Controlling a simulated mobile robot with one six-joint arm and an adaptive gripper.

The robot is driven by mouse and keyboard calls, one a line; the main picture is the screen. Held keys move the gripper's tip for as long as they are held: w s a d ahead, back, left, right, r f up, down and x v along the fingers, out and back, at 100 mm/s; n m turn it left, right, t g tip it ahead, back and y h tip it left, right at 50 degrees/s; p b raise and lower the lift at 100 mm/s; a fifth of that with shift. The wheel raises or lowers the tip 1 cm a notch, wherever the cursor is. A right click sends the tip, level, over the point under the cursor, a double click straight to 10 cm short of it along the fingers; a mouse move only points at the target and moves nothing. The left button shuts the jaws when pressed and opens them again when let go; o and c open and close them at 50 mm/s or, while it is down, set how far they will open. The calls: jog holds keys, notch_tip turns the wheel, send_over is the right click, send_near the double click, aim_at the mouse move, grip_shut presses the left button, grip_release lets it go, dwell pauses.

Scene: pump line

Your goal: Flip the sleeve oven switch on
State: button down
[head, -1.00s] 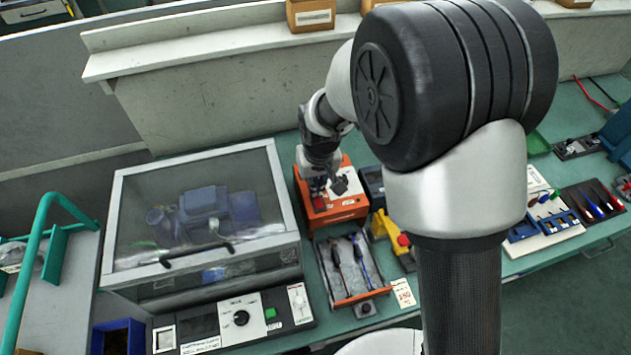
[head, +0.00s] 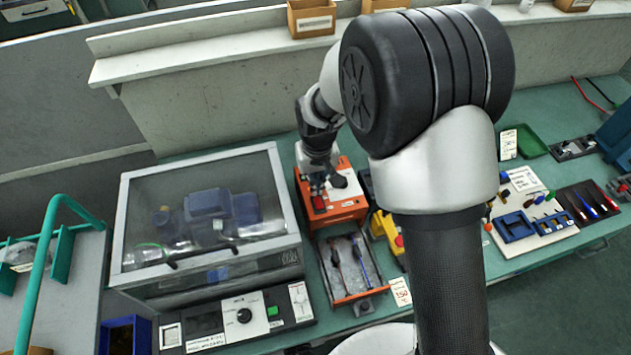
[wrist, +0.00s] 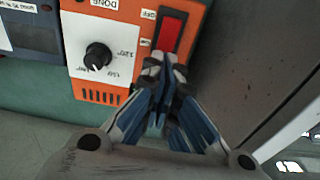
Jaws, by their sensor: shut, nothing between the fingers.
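The sleeve oven (head: 333,208) is an orange box on the green bench, left of my arm in the head view. In the wrist view its orange front (wrist: 105,45) carries a black dial (wrist: 98,57) and a red rocker switch (wrist: 169,34) near an "OFF" label. My gripper (wrist: 160,72) is shut and empty, its fingertips at the near end of the red switch. I cannot tell whether they touch it. The gripper hides part of the switch's lower end. In the head view my gripper (head: 317,188) is small above the oven's left side.
A clear-lidded case (head: 205,205) stands left of the oven. A dark panel (wrist: 240,60) stands close right of the gripper.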

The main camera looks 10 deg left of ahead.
notch_tip(320, 180, up, 14)
jog(key=w+a+p, duration=0.1)
jog(key=w+p, duration=0.1)
jog(key=p, duration=0.3)
jog(key=shift+w+f, duration=0.15)
jog(key=shift+w, duration=0.05)
dwell(0.4)
